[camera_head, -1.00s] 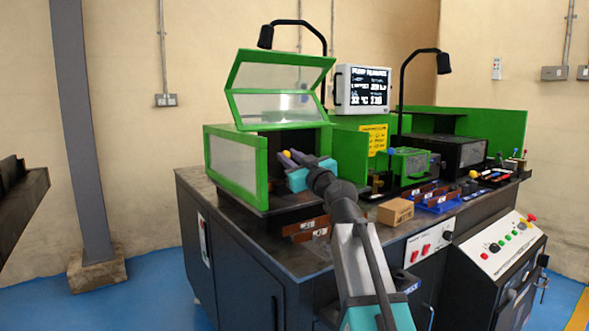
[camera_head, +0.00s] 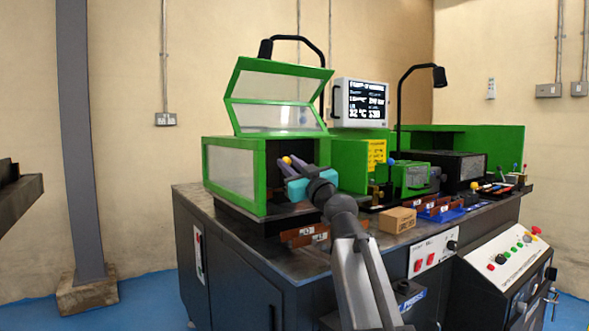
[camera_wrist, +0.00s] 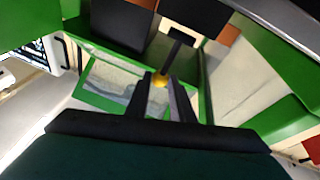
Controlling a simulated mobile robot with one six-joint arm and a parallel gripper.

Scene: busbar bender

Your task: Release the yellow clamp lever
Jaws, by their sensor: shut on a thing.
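The yellow clamp lever shows as a round yellow knob (camera_wrist: 160,81) at the tip of a dark rod in the wrist view. My gripper (camera_wrist: 161,78) is shut on this knob, with one dark finger on each side. In the head view my gripper (camera_head: 291,164) reaches into the open front of the green-framed enclosure (camera_head: 264,179). The yellow knob (camera_head: 287,160) shows there as a small spot at the fingertips. The lower part of the lever and its clamp are hidden in the head view.
The enclosure's clear hinged lid (camera_head: 272,116) stands raised above my gripper. A cardboard box (camera_head: 397,220), brown bars (camera_head: 304,236) and a blue tray (camera_head: 440,214) sit on the bench to the right and front. A monitor (camera_head: 361,103) stands behind.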

